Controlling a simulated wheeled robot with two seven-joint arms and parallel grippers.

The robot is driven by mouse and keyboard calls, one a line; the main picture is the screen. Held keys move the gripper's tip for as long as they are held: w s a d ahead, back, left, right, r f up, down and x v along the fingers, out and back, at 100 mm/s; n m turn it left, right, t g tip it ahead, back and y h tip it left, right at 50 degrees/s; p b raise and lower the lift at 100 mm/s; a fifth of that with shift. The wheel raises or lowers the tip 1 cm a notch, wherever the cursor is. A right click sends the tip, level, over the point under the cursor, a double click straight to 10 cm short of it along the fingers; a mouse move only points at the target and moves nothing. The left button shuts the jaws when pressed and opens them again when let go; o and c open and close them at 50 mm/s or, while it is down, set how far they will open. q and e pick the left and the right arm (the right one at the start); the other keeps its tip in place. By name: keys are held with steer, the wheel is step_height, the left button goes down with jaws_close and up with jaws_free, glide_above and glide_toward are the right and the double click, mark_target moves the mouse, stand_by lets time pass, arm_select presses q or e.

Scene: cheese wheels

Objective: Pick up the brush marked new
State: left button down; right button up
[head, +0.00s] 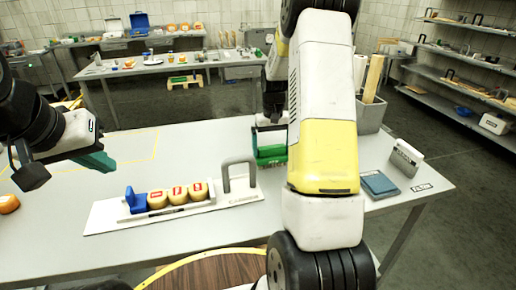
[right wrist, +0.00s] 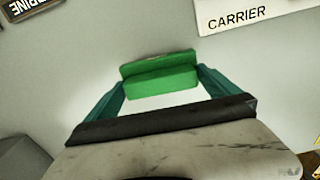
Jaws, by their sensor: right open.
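A green block-shaped thing, perhaps a brush, (head: 270,153) stands on the table beside my right arm in the head view. It also shows in the right wrist view (right wrist: 160,75), between the teal fingers of my right gripper (right wrist: 160,90). The fingers are spread apart; I cannot tell whether they touch it. No mark reading "new" is legible on it. In the head view my right arm hides most of that gripper. My left gripper (head: 100,161) hangs over the table's left side, with nothing visible in it; its finger gap is unclear.
A white carrier board (head: 105,217) with several small cheese wheels (head: 178,194) and a grey handle (head: 238,174) lies in front.

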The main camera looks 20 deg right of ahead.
mark_target(272, 147)
steer(key=c, duration=1.3)
step_height(272, 147, up, 10)
steer(key=shift+r, duration=0.1)
steer(key=o, duration=1)
steer(key=c, duration=0.6)
